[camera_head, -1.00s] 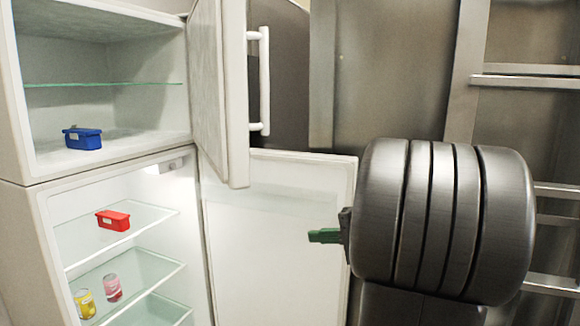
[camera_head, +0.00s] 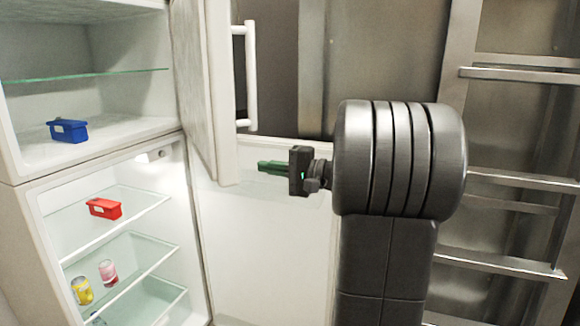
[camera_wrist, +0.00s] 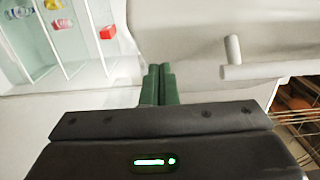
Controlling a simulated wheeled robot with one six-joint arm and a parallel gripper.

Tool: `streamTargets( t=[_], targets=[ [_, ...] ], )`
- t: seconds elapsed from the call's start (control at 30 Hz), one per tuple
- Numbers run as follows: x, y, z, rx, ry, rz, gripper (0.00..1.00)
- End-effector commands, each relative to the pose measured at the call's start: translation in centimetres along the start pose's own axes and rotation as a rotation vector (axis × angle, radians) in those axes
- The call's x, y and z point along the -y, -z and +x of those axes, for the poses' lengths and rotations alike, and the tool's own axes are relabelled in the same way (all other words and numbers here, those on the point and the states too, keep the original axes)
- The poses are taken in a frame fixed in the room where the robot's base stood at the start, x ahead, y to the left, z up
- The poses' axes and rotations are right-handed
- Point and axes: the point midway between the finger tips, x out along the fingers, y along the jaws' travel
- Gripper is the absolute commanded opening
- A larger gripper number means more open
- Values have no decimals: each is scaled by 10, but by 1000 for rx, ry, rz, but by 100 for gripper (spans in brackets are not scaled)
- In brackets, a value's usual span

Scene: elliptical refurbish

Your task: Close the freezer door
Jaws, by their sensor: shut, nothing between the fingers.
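The upper freezer door (camera_head: 205,90) stands open, swung out from the upper compartment (camera_head: 110,105), with its inner face toward the left. Its white bar handle (camera_head: 250,80) is on the right side of the door. My gripper (camera_head: 260,166), with green fingers, is shut and empty. In the head view it is just right of the door's lower edge and below the handle; contact cannot be told. In the wrist view the shut fingertips (camera_wrist: 160,68) point toward the white door (camera_wrist: 180,35), with the handle (camera_wrist: 233,55) to their right.
The lower door (camera_head: 265,250) is also open, below and behind my gripper. A blue box (camera_head: 68,131) sits in the upper compartment. A red box (camera_head: 104,208), a yellow can (camera_head: 82,290) and a pink can (camera_head: 108,272) are on lower shelves. A metal rack (camera_head: 510,175) stands at right.

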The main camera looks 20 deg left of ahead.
Motion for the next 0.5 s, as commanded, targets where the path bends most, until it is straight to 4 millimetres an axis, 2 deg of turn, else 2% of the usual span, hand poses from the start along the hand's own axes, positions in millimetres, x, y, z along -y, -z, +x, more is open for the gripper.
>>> streamTargets(
  t=[0.1, 0.2, 0.5],
  targets=[
    [2, -16, 14, 2, -1, 1, 0],
    [1, -23, 21, 1, -1, 0, 0],
    [0, -28, 26, -2, -1, -1, 0]
  ],
)
